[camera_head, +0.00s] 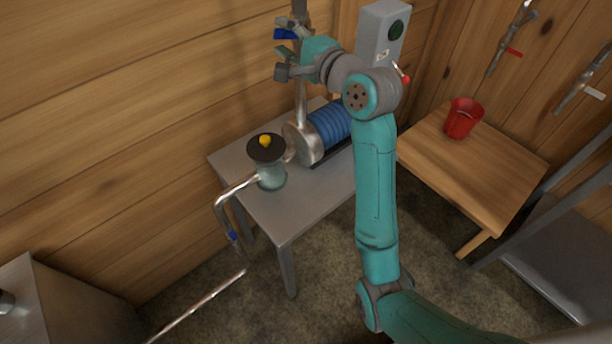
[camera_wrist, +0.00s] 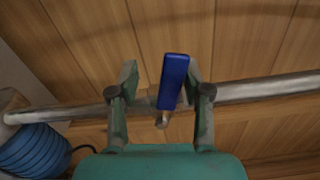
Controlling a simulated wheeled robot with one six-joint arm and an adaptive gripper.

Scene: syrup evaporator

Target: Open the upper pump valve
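The upper pump valve has a blue lever handle (camera_head: 285,34) on the vertical metal pipe above the pump. The handle sticks out to the left, crosswise to the pipe. In the wrist view the blue handle (camera_wrist: 173,82) also stands across the pipe (camera_wrist: 265,88). My gripper (camera_head: 281,62) is at the pipe, close to the handle. In the wrist view my gripper (camera_wrist: 160,82) is open, with one finger on each side of the handle. The handle is nearer the right finger; whether they touch I cannot tell.
The pump (camera_head: 303,143) with its blue motor (camera_head: 329,127) stands on a grey table (camera_head: 290,208). A filter with a black lid (camera_head: 266,150) and a lower blue valve (camera_head: 232,236) are nearby. A grey control box (camera_head: 379,35) is on the right. A red bucket (camera_head: 462,118) stands on a wooden table.

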